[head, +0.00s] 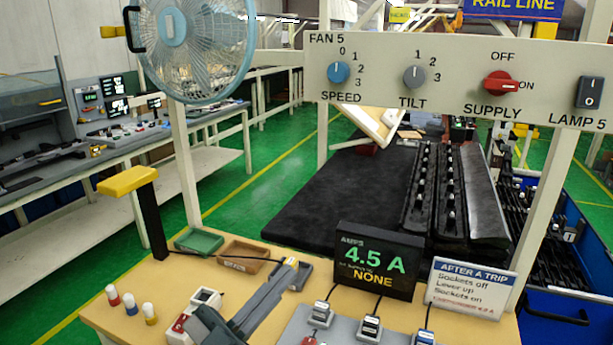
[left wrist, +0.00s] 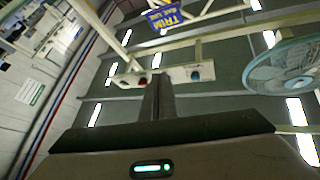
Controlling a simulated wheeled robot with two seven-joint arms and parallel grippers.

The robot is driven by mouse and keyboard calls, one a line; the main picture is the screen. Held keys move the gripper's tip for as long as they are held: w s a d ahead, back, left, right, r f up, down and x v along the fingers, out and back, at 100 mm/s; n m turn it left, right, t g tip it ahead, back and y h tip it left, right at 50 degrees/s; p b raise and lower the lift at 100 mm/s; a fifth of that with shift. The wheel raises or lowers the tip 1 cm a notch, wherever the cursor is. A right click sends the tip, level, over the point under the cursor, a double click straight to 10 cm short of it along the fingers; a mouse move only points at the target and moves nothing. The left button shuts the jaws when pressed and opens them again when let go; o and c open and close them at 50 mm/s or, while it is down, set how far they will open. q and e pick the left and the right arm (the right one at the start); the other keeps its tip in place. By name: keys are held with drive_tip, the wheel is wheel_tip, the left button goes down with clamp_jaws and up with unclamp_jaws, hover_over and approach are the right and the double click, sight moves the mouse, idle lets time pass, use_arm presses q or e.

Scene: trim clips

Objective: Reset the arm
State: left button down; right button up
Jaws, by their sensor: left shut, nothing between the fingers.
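My left gripper (head: 290,270) comes in from the bottom of the head view, over the tan bench. Its long grey fingers are together and empty, pointing up and to the right. In the left wrist view the closed fingers (left wrist: 158,95) point up toward the control panel (left wrist: 165,76), with clear space around them. My right gripper is not in view.
The panel (head: 440,47) with knobs and a red supply switch (head: 501,83) spans the top. A fan (head: 195,40) hangs left. An ammeter (head: 375,262) reads 4.5 A, beside an instruction sign (head: 468,289). Sockets with plugs (head: 370,327), trays (head: 245,255) and pegs (head: 131,304) share the bench.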

use_arm(q)
drive_tip(key=w+a+f+n+t+y, duration=0.3)
drive_tip(key=a+f+n+y, duration=0.7)
drive_tip(key=f+y, duration=0.15)
drive_tip(key=s+a+f+n+g+y, duration=0.1)
drive_tip(key=s+a+f+g+y, duration=0.15)
drive_tip(key=f, duration=0.45)
drive_tip(key=s+a+f+n+g+y, duration=0.1)
drive_tip(key=s+a+f+g+y, duration=0.15)
drive_tip(key=f, duration=0.35)
drive_tip(key=s+a+f+g, duration=0.2)
drive_tip(key=s+f+g, duration=0.3)
drive_tip(key=s+f, duration=0.5)
drive_tip(key=s+a+f+g, duration=0.1)
drive_tip(key=s+f+g, duration=0.55)
drive_tip(key=s, duration=0.75)
drive_tip(key=s+a+f+b+x, duration=0.1)
drive_tip(key=s+x, duration=0.2)
drive_tip(key=x, duration=1.1)
drive_tip(key=s+a+b+x, duration=0.1)
drive_tip(key=s+x, duration=0.2)
drive_tip(key=x, duration=1.2)
drive_tip(key=s+a+f+g, duration=0.1)
drive_tip(key=s+a+f, duration=0.2)
drive_tip(key=s+f, duration=1.6)
drive_tip(key=shift+f+m+y+b, duration=0.2)
drive_tip(key=shift+m+y+b, duration=0.15)
drive_tip(key=shift+m+b, duration=0.05)
